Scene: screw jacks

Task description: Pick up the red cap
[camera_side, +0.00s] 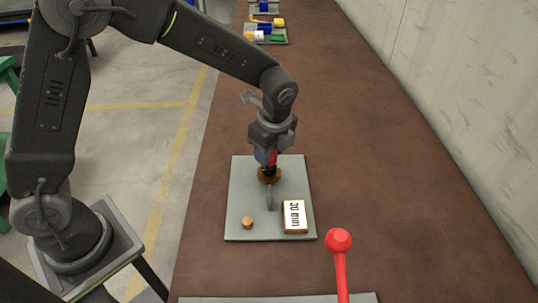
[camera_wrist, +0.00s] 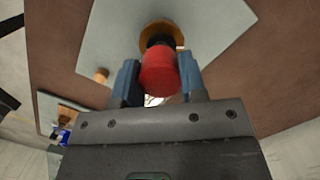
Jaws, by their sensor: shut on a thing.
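The red cap (camera_wrist: 160,72) sits between the two blue fingers of my gripper (camera_wrist: 157,82) in the wrist view, and the gripper is shut on it. In the side view only a sliver of the red cap (camera_side: 273,158) shows beside my gripper (camera_side: 267,160). Under the cap is a dark neck and a round brown base (camera_side: 269,175) on a grey plate (camera_side: 245,195). The brown base (camera_wrist: 162,35) also shows beyond the cap in the wrist view. I cannot tell whether the cap touches the dark part.
A red round-headed lever (camera_side: 339,243) stands in the foreground. Further plates with coloured parts (camera_side: 265,34) lie far back. A wall runs along the right.

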